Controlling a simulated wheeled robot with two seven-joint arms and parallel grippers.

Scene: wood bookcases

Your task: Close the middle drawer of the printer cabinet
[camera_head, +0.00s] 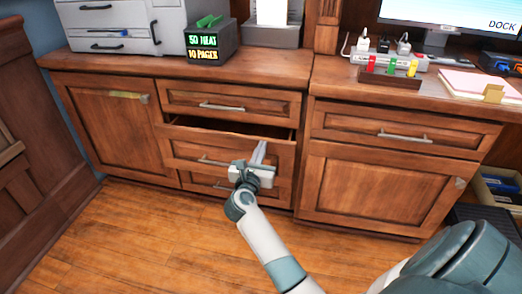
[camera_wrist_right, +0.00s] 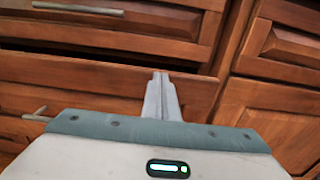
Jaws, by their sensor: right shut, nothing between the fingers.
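The wood printer cabinet (camera_head: 108,118) stands at the left in the head view. Its middle drawer (camera_head: 190,143) is partly pulled out, with a dark gap above its front. The drawer front also shows in the right wrist view (camera_wrist_right: 75,75), below the dark gap. My right gripper (camera_head: 261,146) is shut and empty, at the right part of the drawer front. In the right wrist view its fingertips (camera_wrist_right: 161,74) overlap the front's upper edge. I cannot tell whether they touch it. My left gripper is not in view.
The top drawer (camera_head: 225,104) is closed; the lower drawer (camera_head: 205,184) is partly hidden. A desk cabinet (camera_head: 365,190) stands to the right. The printer (camera_head: 120,25) and a lit sign box (camera_head: 212,45) are on top. Wood floor (camera_head: 125,235) in front is clear.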

